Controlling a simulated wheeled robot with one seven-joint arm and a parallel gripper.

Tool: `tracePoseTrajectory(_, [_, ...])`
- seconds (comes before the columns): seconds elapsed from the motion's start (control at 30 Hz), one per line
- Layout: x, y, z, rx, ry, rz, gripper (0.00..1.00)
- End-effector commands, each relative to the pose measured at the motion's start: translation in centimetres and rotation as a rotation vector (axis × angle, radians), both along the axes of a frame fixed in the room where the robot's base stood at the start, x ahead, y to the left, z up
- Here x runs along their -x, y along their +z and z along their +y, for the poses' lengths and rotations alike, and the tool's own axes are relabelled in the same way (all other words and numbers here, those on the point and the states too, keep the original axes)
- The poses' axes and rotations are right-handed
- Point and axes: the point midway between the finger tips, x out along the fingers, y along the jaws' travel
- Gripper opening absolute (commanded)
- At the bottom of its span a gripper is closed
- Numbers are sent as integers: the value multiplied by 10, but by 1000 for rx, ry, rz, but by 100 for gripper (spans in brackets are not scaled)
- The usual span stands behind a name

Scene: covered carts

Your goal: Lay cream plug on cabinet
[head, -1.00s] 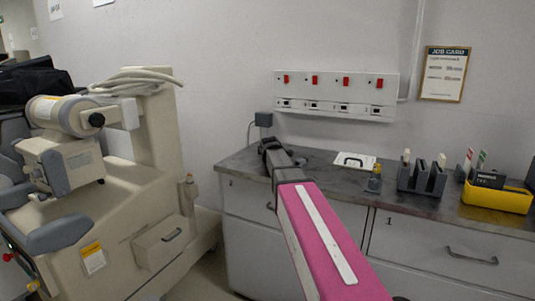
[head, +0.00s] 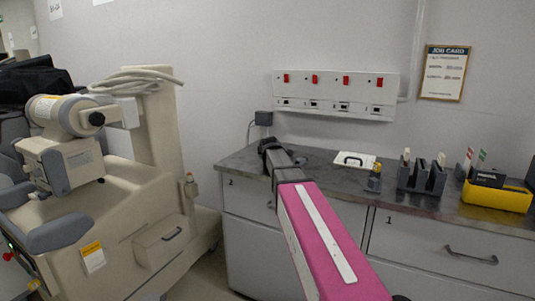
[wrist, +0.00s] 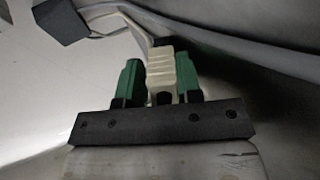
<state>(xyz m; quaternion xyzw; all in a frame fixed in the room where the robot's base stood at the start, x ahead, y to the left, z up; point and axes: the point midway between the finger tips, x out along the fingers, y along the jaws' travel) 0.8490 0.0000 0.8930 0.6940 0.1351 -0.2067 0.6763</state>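The cream plug (wrist: 160,72) stands between the two green fingers of my gripper (wrist: 160,85) in the wrist view, with a finger close against each side. The gripper looks shut on it. In the head view my gripper (head: 266,147) is a small dark shape at the end of my pink arm, over the left end of the cabinet's grey top (head: 325,172). The plug cannot be made out in that view. From these frames I cannot tell whether the plug touches the cabinet top.
A dark box (head: 264,118) with a cable is on the wall behind my gripper. On the cabinet are a white card (head: 355,160), a small yellow-topped item (head: 375,178), a dark rack (head: 421,177) and a yellow bin (head: 497,197). A beige machine (head: 110,180) stands left.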

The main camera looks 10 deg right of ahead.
Motion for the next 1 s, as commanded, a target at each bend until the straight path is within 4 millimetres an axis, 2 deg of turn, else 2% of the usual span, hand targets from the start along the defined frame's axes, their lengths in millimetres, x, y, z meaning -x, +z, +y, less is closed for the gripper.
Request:
tracePoseTrajectory(0.03, [4,-6,0,-3,-3,18,51])
tracePoseTrajectory(0.3, [7,-5,1,-3,-2,19,50])
tracePoseTrajectory(0.37, [11,-3,1,-3,-2,18,52])
tracePoseTrajectory(0.57, [34,10,3,-3,-2,14,54])
tracePoseTrajectory(0.83, [77,36,8,-1,0,4,54])
tracePoseTrajectory(1.0, [94,48,10,0,0,1,54])
